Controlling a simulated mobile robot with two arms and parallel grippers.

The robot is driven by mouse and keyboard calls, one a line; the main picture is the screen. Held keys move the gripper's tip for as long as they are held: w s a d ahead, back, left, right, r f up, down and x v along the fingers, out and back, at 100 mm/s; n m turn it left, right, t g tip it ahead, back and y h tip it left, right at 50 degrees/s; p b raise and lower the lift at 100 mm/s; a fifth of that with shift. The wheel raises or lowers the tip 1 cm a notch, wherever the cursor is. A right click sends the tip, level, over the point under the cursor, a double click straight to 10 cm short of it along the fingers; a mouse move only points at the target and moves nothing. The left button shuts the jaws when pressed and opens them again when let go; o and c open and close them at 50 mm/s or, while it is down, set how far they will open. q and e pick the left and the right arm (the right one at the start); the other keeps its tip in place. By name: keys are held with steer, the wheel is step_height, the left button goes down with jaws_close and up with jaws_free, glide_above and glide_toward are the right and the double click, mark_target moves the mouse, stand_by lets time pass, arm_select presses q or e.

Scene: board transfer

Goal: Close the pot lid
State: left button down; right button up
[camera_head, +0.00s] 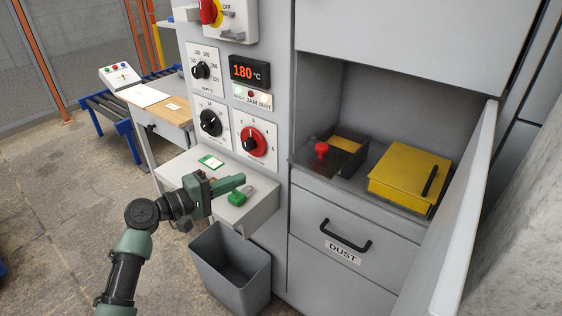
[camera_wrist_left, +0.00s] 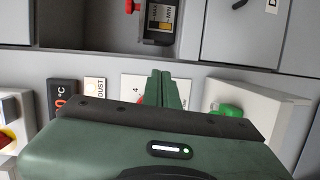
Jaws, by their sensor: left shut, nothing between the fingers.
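A dark pot (camera_head: 352,160) is set in the recess of the grey machine. A dark flat lid (camera_head: 308,158) with a red knob (camera_head: 321,149) lies toward its left side, and a yellowish area shows beside it to the right. The red knob is cut by the top edge in the left wrist view (camera_wrist_left: 133,6), near a yellow MAX/MIN label (camera_wrist_left: 160,18). My left gripper (camera_head: 241,180) is shut and empty, in front of the machine, left of the recess and apart from the pot. Its fingers also show in the left wrist view (camera_wrist_left: 160,78). My right gripper is out of view.
A yellow box (camera_head: 400,170) with a black handle stands right of the pot. An open door (camera_head: 465,215) bounds the recess at right. A green padlock (camera_head: 238,198) lies on a small shelf (camera_head: 255,210) beside my gripper. A grey bin (camera_head: 230,270) stands below.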

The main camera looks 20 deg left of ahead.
arm_select(q)
steer(key=w+d+r+t+p, duration=0.1)
steer(key=w+d+r+p, duration=0.2)
steer(key=w+d, duration=0.4)
steer(key=shift+d+n+p, duration=0.3)
steer(key=shift+d+p, duration=0.15)
steer(key=shift+d, duration=0.1)
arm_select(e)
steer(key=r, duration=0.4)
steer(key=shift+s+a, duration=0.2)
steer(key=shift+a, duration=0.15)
arm_select(q)
steer(key=shift+w+r, duration=0.1)
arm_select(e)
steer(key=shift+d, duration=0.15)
